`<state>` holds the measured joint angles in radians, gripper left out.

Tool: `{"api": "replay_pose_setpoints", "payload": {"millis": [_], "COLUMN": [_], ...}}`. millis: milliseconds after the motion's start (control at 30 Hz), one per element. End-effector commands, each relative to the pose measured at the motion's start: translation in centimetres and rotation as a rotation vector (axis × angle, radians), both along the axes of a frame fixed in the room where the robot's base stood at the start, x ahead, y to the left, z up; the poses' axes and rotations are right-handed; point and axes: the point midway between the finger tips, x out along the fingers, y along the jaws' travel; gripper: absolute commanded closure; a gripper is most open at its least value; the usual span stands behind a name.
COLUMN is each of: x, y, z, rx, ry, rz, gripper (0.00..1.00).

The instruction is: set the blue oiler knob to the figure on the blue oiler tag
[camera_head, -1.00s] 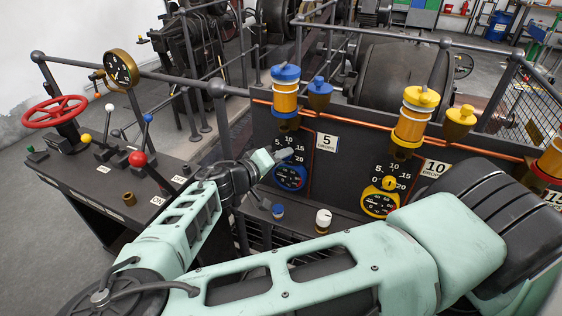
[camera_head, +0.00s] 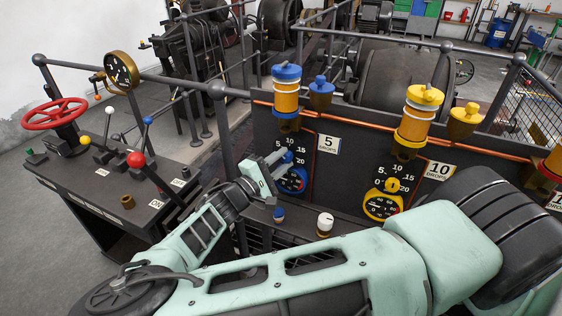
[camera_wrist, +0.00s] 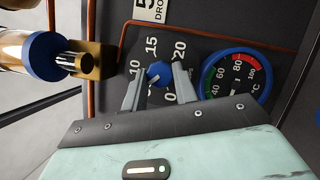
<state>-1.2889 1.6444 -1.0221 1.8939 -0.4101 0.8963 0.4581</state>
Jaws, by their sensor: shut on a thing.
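The blue oiler (camera_head: 286,97) stands on the dark panel. Its tag (camera_head: 328,144) beside it reads 5 drops; the tag's lower edge also shows in the wrist view (camera_wrist: 150,14). The blue oiler knob (camera_wrist: 160,74) is a small round knob on a scale with 10, 15, 20 and 0 legible in the wrist view. My gripper (camera_wrist: 160,78) is shut on the knob, one finger on each side; it also shows at the panel in the head view (camera_head: 284,160). The fingers hide part of the scale, and the pointer's exact figure cannot be told.
A blue-rimmed temperature gauge (camera_wrist: 236,79) sits close beside the fingers. A yellow oiler (camera_head: 417,115) with a yellow knob (camera_head: 392,185) and a 10 drops tag (camera_head: 440,171) is to the right. A copper pipe (camera_head: 365,124) runs along the panel. A white-capped knob (camera_head: 325,222) stands below.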

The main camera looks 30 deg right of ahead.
Motion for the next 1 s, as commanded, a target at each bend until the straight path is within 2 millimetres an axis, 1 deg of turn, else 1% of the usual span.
{"api": "replay_pose_setpoints", "payload": {"millis": [200,400,967,1000], "x": [-0.01,-0.04,-0.07,-0.07], "y": [0.05,0.03,0.03,0.03], "z": [-0.17,-0.23,-0.29,-0.29], "rx": [-0.070,-0.108,-0.122,-0.122], "ry": [0.108,0.166,0.191,0.191], "rz": [0.002,0.002,0.003,0.003], "gripper": [0.94,0.94,0.94,0.66]}}
